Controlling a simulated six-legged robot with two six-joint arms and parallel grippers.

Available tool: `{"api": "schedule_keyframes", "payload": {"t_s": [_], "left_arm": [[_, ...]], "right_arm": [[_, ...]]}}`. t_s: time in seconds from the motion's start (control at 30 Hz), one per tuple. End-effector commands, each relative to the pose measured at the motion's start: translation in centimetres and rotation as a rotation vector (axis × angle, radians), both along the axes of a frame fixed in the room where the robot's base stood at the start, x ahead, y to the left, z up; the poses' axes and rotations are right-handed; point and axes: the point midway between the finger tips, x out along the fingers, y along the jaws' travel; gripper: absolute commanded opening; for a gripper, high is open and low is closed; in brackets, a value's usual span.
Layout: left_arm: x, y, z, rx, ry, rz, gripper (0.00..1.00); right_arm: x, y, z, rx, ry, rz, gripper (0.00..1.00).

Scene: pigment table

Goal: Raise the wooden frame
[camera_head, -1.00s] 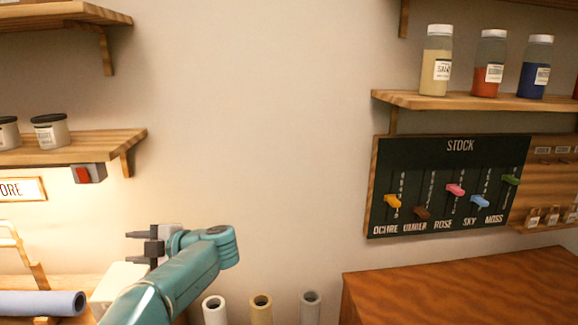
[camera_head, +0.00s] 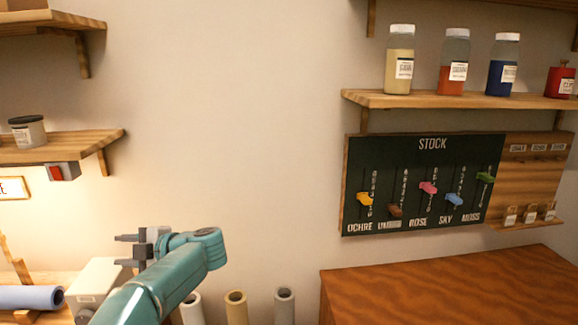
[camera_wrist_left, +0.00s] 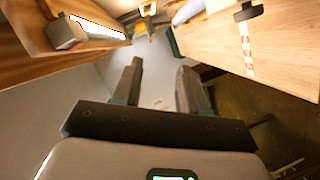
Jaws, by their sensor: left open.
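A slanted wooden piece (camera_head: 16,262), which may be part of the wooden frame, shows at the left edge in the head view, cut off by the picture's edge. My left gripper (camera_head: 124,250) is to its right, apart from it, with its jaws pointing left. The left gripper is open and empty; its two fingers also show apart in the left wrist view (camera_wrist_left: 160,88). I cannot make out the frame clearly in the wrist view. My right gripper is not in view.
A pale box (camera_head: 97,280) and a blue roll (camera_head: 30,297) lie by my left arm. A low shelf (camera_head: 75,146) with a red-switched lamp (camera_head: 62,172) overhangs the left. Several paper rolls (camera_head: 236,307) stand below. A brown cabinet (camera_head: 450,285) is at right; the middle wall is bare.

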Motion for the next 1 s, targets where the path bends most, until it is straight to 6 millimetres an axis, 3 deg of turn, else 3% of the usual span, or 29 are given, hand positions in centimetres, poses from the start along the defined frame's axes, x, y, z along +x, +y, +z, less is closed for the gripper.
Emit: {"api": "schedule_keyframes", "payload": {"t_s": [0.37, 0.57, 0.77, 1.0], "left_arm": [[-1.0, 3.8, -6.5, 0.076, 0.185, 0.002, 0.42], [-0.5, 4.4, -13.4, 0.189, 0.385, -0.185, 0.42], [-0.8, 2.1, -22.6, 0.240, 0.595, -0.518, 0.42], [-4.1, -3.0, -32.2, 0.185, 0.788, -0.907, 0.42]], "right_arm": [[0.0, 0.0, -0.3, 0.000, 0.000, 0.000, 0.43], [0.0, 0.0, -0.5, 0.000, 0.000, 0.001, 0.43], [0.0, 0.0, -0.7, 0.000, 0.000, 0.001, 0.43], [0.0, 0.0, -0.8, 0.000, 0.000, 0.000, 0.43]]}}
